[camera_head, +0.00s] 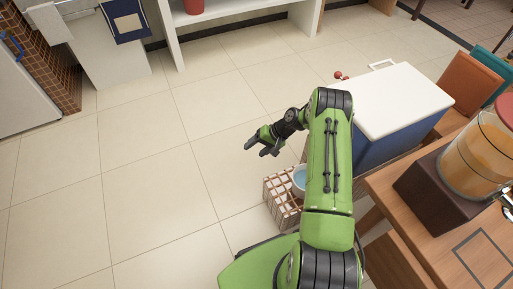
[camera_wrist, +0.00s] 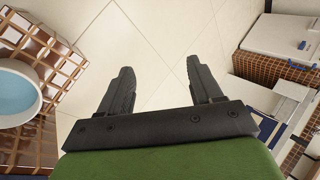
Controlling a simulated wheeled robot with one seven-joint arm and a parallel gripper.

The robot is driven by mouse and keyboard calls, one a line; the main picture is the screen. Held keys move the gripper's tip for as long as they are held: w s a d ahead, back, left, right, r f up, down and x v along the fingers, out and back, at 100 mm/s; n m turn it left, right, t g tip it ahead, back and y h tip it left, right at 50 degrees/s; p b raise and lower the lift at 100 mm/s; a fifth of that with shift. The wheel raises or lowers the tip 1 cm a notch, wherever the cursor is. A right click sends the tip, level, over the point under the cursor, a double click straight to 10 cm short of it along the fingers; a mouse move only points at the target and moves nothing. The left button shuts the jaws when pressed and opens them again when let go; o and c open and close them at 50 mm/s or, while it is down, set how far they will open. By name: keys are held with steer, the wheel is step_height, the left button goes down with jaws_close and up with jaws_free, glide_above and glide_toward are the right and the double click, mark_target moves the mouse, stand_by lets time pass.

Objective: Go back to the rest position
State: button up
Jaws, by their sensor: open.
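My gripper (camera_head: 258,149) is at the end of my green arm, left of the arm's elbow in the head view. It is over the bare tiled floor. In the wrist view, its two dark fingers (camera_wrist: 160,88) are apart with only floor tiles between them, so it is open and empty. Nothing touches the fingers.
A tiled stand (camera_head: 283,210) with a blue-white bowl (camera_head: 299,178) is just below my arm. A blue cooler with a white lid (camera_head: 398,100) stands right of it. A wooden table (camera_head: 405,212) with a drink dispenser (camera_head: 474,158) is at the right. The left floor is clear.

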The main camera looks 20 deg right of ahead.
steer(key=shift+r, duration=0.1)
stand_by(0.3)
steer(key=s+a+r+n+h, duration=0.2)
steer(key=s+a+r, duration=0.1)
steer(key=r, duration=1)
steer(key=s+a+r+n+h, duration=0.1)
steer(key=s+a+r+h, duration=0.15)
steer(key=r, duration=1.05)
steer(key=s+a+r+n+t+h, duration=0.1)
steer(key=s+a+r, duration=0.1)
steer(key=s+r, duration=0.8)
steer(key=s+t+h, duration=0.2)
steer(key=s, duration=1.3)
step_height(320, 180, up, 14)
steer(key=p, duration=1.3)
steer(key=shift+s+f+n, duration=0.2)
steer(key=shift+f+n, duration=0.05)
steer(key=shift+n, duration=0.15)
steer(key=shift+a+y, duration=0.1)
steer(key=shift+y, duration=0.15)
